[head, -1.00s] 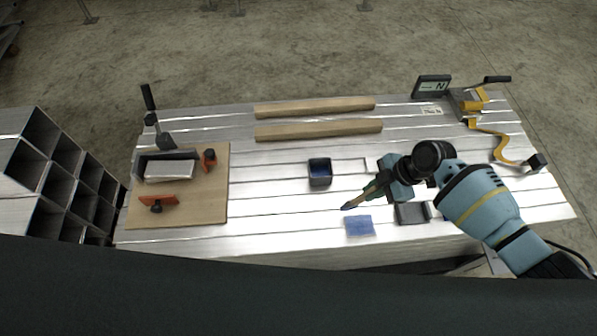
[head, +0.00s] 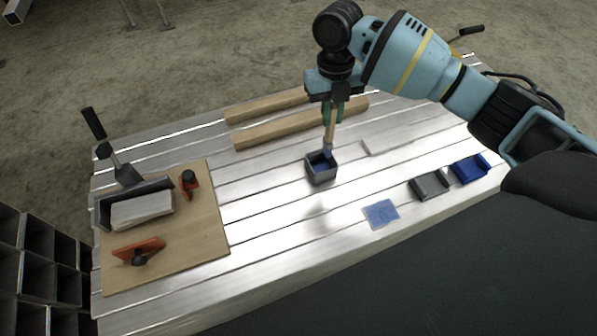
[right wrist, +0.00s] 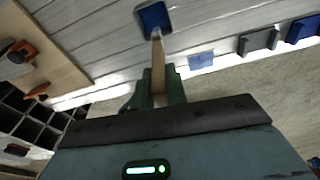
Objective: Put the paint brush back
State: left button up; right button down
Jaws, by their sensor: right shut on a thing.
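The paint brush (head: 329,127) has a wooden handle and hangs bristles down from my right gripper (head: 333,106), which is shut on the handle. A small dark square cup with blue inside (head: 321,175) stands on the metal table. The brush's lower end shows at the cup's opening; I cannot tell how deep it reaches. In the right wrist view the brush (right wrist: 158,62) runs from the green fingers (right wrist: 157,92) to the blue-filled cup (right wrist: 153,17). My left gripper is not in view.
A blue pad (head: 381,213), a grey tray (head: 430,186) and a blue tray (head: 470,169) lie right of the cup. Two wooden bars (head: 300,123) lie behind it. A wooden board (head: 210,225) with clamps and a metal block is at left.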

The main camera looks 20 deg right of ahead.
aim_at(325, 138)
jog(key=shift+w+a+r+n, duration=0.3)
jog(key=shift+w+r+n, duration=0.1)
jog(key=shift+n, duration=0.1)
jog(key=shift+r, duration=0.2)
jog(key=shift+f+b, duration=0.75)
jog(key=shift+f, duration=2.25)
notch_tip(325, 138, down, 4)
jog(key=shift+f+b, duration=0.1)
jog(key=shift+b, duration=0.35)
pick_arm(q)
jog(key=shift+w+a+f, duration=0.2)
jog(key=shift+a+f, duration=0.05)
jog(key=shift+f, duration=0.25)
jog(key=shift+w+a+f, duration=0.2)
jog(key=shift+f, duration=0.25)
pick_arm(e)
jog(key=shift+f, duration=0.1)
jog(key=c, duration=1.4)
grip_release()
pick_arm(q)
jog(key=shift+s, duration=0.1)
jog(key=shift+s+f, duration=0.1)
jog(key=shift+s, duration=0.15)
